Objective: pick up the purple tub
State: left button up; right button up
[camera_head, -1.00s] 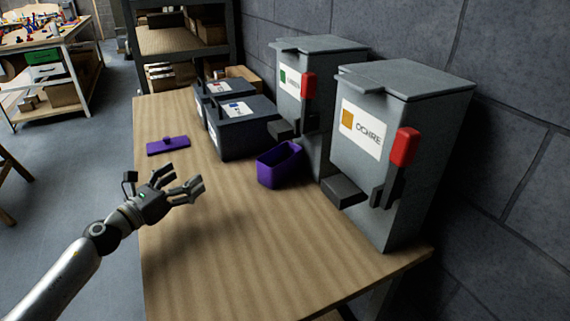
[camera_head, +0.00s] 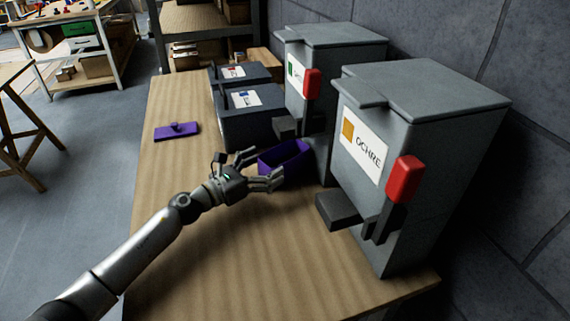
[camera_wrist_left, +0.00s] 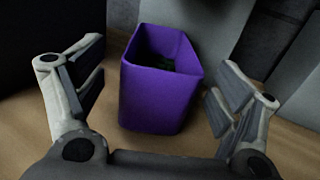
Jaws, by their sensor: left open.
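The purple tub (camera_head: 290,160) stands upright and open on the wooden table, just in front of the grey dispensers. My left gripper (camera_head: 264,168) is open at its near left side, and its fingers hide part of the tub. In the left wrist view the tub (camera_wrist_left: 158,97) sits between and beyond the two spread fingers of the gripper (camera_wrist_left: 155,100), with gaps at both sides. Something dark green lies inside it, too dim to make out. A purple lid (camera_head: 178,132) with a knob lies flat on the table to the left. My right gripper is not in view.
The ochre dispenser (camera_head: 430,110) and another grey dispenser (camera_head: 335,50), both with red levers, stand along the wall side. Two dark labelled bins (camera_head: 250,122) stand behind the tub. The table's near part (camera_head: 230,265) is clear.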

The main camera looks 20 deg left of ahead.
aim_at(280, 156)
pick_arm(q)
jog(key=x, duration=0.1)
jog(key=p+x, duration=0.1)
jog(key=x, duration=0.2)
jog(key=shift+w+d+r, duration=0.15)
jog(key=shift+r, duration=0.1)
jog(key=shift+w+d+f, duration=0.1)
jog(key=shift+w+d, duration=0.2)
jog(key=shift+w, duration=0.15)
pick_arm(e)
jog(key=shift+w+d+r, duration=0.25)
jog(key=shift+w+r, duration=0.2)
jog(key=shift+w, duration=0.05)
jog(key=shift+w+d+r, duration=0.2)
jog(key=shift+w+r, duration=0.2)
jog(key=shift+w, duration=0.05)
pick_arm(q)
jog(key=shift+s, duration=0.1)
jog(key=shift+c, duration=0.8)
jog(key=c, duration=1.1)
jog(key=shift+c, duration=0.2)
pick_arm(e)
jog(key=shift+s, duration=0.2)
